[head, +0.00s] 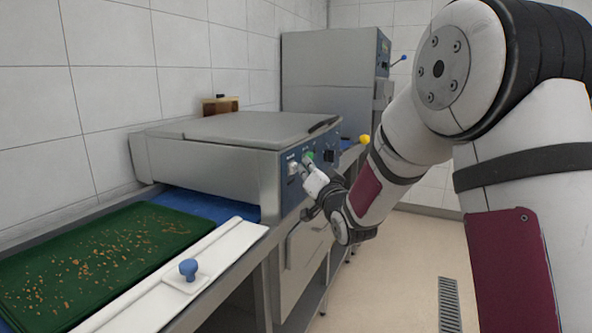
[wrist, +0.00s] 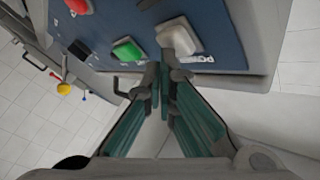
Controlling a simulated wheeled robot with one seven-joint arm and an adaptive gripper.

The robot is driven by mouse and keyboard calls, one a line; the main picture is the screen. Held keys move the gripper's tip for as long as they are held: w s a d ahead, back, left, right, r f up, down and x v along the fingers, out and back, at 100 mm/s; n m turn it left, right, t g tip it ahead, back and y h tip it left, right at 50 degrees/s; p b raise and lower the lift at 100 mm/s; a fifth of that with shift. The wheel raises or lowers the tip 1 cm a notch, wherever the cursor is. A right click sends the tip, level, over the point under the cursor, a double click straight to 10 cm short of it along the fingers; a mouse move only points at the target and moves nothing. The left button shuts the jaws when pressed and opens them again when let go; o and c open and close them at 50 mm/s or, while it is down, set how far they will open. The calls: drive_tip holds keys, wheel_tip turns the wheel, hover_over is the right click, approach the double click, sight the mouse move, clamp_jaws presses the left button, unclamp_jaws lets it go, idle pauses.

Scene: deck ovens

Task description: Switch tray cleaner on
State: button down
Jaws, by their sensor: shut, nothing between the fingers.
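The tray cleaner (head: 225,130) is a low grey metal machine on the counter, with a blue control panel (wrist: 215,25) on its front. The panel carries a pale rocker switch (wrist: 178,36), a green switch (wrist: 127,50) and a red control (wrist: 78,6). My gripper (head: 307,170) is at the panel in the head view. In the wrist view my gripper (wrist: 166,68) is shut and empty, its fingertips at the lower edge of the pale switch. I cannot tell whether they touch it. The fingers and wrist hide part of the panel in the head view.
A green tray (head: 60,290) with brown crumbs lies left of the machine, behind a white rail (head: 150,305) with a blue knob (head: 188,268). A tall grey unit (head: 325,75) stands behind. A yellow knob (head: 364,140) sticks out beyond the panel. Floor at right is clear.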

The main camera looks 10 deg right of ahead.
drive_tip(key=shift+w+a, duration=0.1)
drive_tip(key=shift+w+a+b, duration=0.15)
drive_tip(key=shift+a+b, duration=0.15)
drive_tip(key=shift+b, duration=0.1)
idle(0.3)
drive_tip(key=shift+d, duration=0.1)
drive_tip(key=shift+s+d+b, duration=0.2)
drive_tip(key=shift+s+b, duration=0.05)
drive_tip(key=shift+b, duration=0.1)
drive_tip(key=s+d, duration=0.3)
drive_tip(key=d, duration=0.2)
drive_tip(key=shift+s+b, duration=0.25)
drive_tip(key=shift+b, duration=0.05)
idle(0.4)
